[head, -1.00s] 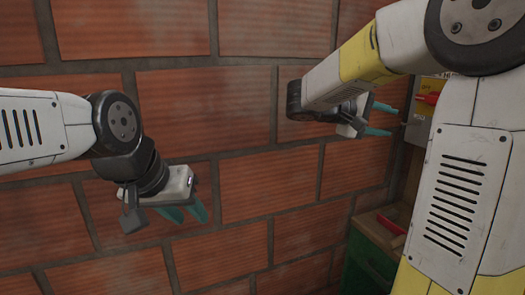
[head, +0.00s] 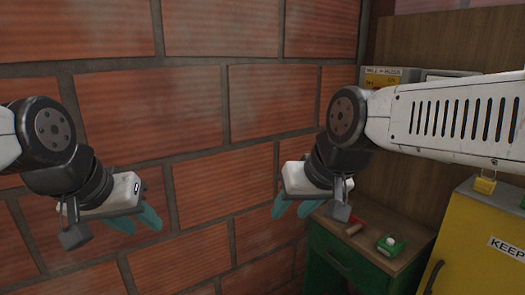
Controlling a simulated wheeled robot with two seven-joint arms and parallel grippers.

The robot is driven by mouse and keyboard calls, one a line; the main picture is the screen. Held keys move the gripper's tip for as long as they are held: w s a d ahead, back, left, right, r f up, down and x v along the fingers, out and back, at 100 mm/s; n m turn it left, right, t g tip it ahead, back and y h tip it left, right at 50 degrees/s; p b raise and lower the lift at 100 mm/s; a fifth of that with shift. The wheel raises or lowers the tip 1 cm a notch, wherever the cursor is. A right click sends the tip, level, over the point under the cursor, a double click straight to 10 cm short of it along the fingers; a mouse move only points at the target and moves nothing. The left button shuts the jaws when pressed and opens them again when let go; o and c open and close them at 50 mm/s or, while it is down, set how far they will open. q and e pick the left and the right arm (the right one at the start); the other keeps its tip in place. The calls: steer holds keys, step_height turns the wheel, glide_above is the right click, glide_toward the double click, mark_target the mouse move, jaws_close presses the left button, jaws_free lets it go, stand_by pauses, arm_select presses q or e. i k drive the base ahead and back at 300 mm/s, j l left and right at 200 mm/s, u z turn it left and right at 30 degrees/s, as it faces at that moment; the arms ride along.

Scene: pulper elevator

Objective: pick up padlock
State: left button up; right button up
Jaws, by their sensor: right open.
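A small yellow padlock (head: 485,186) with a grey shackle sits at the top of the yellow cabinet on the right side of the head view. My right gripper (head: 292,210) is open and empty, well to the left of the padlock, in front of the brick wall. Its teal fingers point downward. My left gripper (head: 141,226) is at the left, also with teal fingers spread and nothing between them. It is far from the padlock.
The yellow cabinet (head: 470,245) carries a "KEEP" sign. My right arm passes above the bench.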

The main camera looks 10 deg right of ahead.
mark_target(485, 186)
steer(key=z, duration=2.1)
